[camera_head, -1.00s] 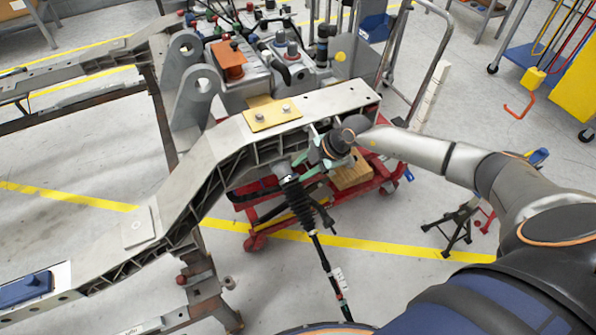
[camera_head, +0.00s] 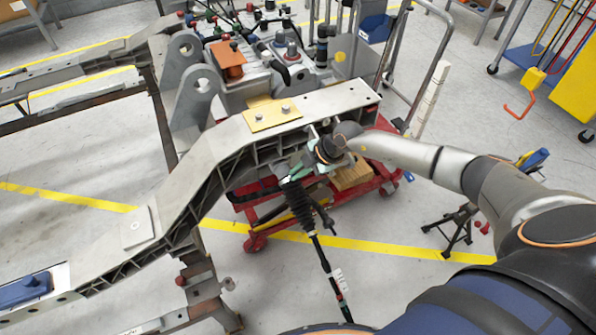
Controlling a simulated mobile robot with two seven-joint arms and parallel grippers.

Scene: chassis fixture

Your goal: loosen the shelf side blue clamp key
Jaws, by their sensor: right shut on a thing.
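My right gripper (camera_head: 298,166) is at the underside of the right end of the grey chassis beam (camera_head: 205,152), beside its ribbed side. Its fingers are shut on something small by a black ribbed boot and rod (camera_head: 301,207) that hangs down. What is between the fingers is too small and hidden by the gripper and wrist, so I cannot make out the blue clamp key there. A blue block (camera_head: 24,289) sits on the beam's near left end. My left gripper is not in view.
A red wheeled cart (camera_head: 256,242) with a wooden block (camera_head: 352,174) stands below the beam's end. A black stand (camera_head: 455,227) is on the floor to the right. A blue and yellow trolley (camera_head: 570,97) is at the far right.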

